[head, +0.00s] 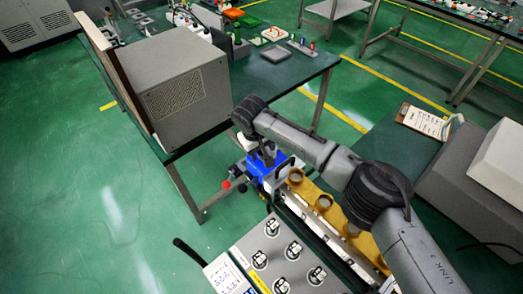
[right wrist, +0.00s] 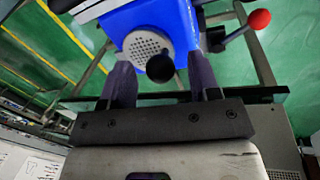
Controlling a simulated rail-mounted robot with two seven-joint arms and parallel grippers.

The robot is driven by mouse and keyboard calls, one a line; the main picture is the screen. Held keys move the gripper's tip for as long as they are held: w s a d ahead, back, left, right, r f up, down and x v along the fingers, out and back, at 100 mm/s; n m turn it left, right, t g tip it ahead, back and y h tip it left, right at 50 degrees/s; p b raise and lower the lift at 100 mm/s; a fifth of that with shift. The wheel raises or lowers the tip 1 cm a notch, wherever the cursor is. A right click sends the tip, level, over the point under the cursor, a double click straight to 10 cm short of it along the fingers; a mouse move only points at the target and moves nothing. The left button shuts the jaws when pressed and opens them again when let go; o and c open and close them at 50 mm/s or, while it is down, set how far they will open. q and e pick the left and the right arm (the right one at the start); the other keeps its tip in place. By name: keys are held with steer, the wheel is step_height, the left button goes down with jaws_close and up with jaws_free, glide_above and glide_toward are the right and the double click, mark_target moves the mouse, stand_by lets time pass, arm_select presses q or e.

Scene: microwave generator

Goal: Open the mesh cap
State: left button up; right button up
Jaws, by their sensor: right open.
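The round grey mesh cap (right wrist: 148,46), a disc full of small holes, sits on the face of the blue device (right wrist: 183,22) in the right wrist view. A black ball knob (right wrist: 160,68) stands in front of its lower edge and hides part of it. My right gripper (right wrist: 162,75) is open, with one dark finger on each side of the cap and knob. I cannot tell whether the fingers touch them. In the head view the blue device (head: 258,168) is below my right gripper (head: 268,155), and the mesh cap cannot be made out. My left gripper is not in view.
A red ball knob (right wrist: 260,19) on a lever sticks out beside the blue device. A rail with yellow-brown round fittings (head: 322,203) and a grey panel with several switches (head: 284,250) lie close by. A large grey box (head: 165,82) stands on the green-topped table behind.

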steer(key=shift+f, duration=0.25)
jaws_close()
stand_by(0.5)
